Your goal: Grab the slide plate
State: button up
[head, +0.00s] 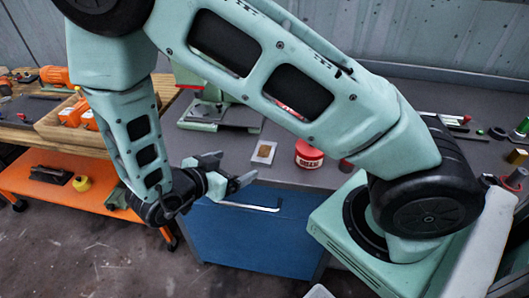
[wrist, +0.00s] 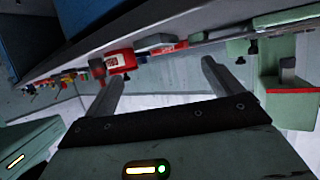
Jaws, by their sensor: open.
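A small flat rectangular plate (head: 264,152), pale with a brownish middle, lies on the grey bench top left of a red tin. It looks like the slide plate, but I cannot be certain. My gripper (head: 228,171) is open and empty in front of the bench's front edge, left of and nearer than the plate, apart from it. In the wrist view both fingers of my gripper (wrist: 160,75) are spread with nothing between them. The plate is hard to make out in that view.
The red tin (head: 309,154) stands on the bench, close to my arm. A green machine (head: 203,112) with a grey bed stands behind the plate. Below is a blue cabinet (head: 240,235) with a pale handle. An orange cart (head: 75,185) stands left.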

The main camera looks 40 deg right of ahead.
send_near(264, 151)
jog(key=x, duration=0.3)
jog(key=shift+f+p, duration=0.2)
jog(key=shift+p, duration=0.2)
jog(key=shift+w+d+f, duration=0.1)
jog(key=shift+d, duration=0.45)
jog(key=p+x, duration=0.1)
jog(key=x, duration=0.3)
jog(key=shift+d, duration=0.2)
jog(key=c, duration=1.8)
